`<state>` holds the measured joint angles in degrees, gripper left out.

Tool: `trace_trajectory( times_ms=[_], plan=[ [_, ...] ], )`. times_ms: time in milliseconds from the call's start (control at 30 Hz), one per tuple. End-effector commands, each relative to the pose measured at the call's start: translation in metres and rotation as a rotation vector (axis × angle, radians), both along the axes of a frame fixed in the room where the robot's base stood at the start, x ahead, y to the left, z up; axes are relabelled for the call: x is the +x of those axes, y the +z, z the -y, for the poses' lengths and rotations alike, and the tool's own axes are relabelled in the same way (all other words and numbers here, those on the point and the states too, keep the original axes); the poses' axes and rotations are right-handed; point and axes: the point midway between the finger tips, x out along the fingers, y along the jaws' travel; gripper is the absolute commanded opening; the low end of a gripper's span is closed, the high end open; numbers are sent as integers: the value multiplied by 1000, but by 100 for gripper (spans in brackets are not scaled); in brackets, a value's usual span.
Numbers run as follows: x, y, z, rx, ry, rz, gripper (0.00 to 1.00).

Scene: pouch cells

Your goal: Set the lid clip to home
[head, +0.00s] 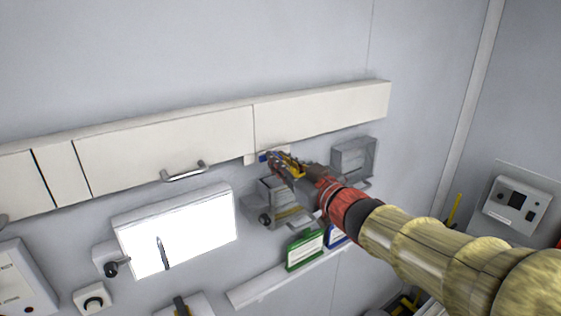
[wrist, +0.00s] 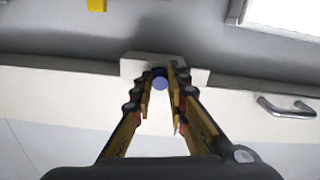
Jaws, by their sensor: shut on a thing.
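My gripper (head: 275,159) reaches up to the underside of the white wall cabinets in the head view. In the wrist view, its black and yellow fingers (wrist: 161,75) are closed around a small blue round piece (wrist: 160,83). This piece sits against a pale block (wrist: 139,66) at the cabinet's lower edge and may be the lid clip; I cannot tell its setting. In the head view, a bit of blue (head: 264,157) shows beside the fingertips. The fingers hide most of the piece.
The cabinet row (head: 165,150) has a bar handle (head: 183,172) left of my gripper.

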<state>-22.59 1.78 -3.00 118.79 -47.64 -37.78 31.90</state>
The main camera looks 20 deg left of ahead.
Motion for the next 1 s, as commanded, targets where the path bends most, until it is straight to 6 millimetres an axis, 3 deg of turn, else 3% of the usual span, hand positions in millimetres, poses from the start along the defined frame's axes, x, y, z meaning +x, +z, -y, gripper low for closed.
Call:
trace_trajectory(
  times_ms=[367,733,1000],
  plan=[
    [-1,0,0,0,0,0,0],
    [-33,-2,-29,0,4,2,0],
    [-34,-1,-30,-1,2,-1,0]
  ],
)
